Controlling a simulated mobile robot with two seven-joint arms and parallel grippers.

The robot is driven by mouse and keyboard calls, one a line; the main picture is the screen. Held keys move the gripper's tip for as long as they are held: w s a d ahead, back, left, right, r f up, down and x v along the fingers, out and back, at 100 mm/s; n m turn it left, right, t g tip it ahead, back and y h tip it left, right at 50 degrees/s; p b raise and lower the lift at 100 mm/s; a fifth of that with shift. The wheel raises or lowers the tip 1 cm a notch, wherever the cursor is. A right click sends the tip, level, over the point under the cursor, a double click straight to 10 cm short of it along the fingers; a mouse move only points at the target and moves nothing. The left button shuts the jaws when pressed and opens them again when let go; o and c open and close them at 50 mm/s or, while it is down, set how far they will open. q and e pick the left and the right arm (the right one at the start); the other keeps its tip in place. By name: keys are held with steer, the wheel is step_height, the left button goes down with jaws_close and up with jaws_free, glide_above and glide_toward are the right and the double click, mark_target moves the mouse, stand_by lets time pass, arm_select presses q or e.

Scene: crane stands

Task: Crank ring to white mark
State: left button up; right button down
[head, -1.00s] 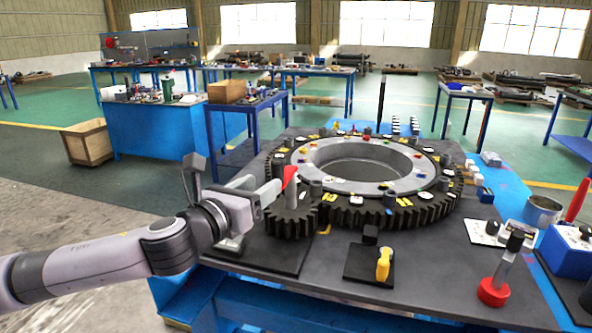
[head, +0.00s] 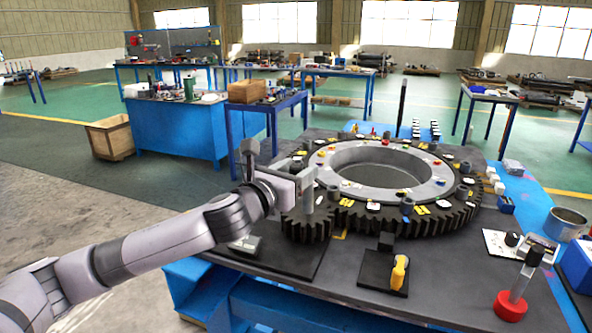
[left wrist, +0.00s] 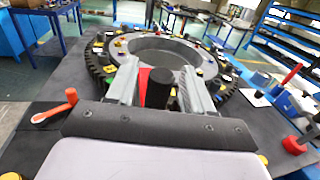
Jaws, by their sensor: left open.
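The large dark toothed ring (head: 445,217) lies flat on the bench, its pale inner top dotted with coloured and white pads. I cannot tell which pad is the white mark. A small dark gear (head: 306,228) sits at its near left edge. My left gripper (head: 308,188) is above this gear. In the left wrist view the left gripper's fingers (left wrist: 160,92) are apart, with a dark upright post (left wrist: 158,88) and a red piece (left wrist: 143,82) seen between them. Contact with the post cannot be told. My right gripper is not in view.
A yellow lever on a black plate (head: 399,272) stands in front of the ring. A red-based grey post (head: 511,304) and a metal can (head: 566,224) are at the right. An orange-handled lever (left wrist: 62,106) lies left in the wrist view. The bench's front surface is partly bare.

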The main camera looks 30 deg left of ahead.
arm_select(q)
jaws_close()
steer(key=shift+w+d+n+y, duration=0.15)
steer(key=shift+d+n+y, duration=0.15)
steer(key=shift+y, duration=0.2)
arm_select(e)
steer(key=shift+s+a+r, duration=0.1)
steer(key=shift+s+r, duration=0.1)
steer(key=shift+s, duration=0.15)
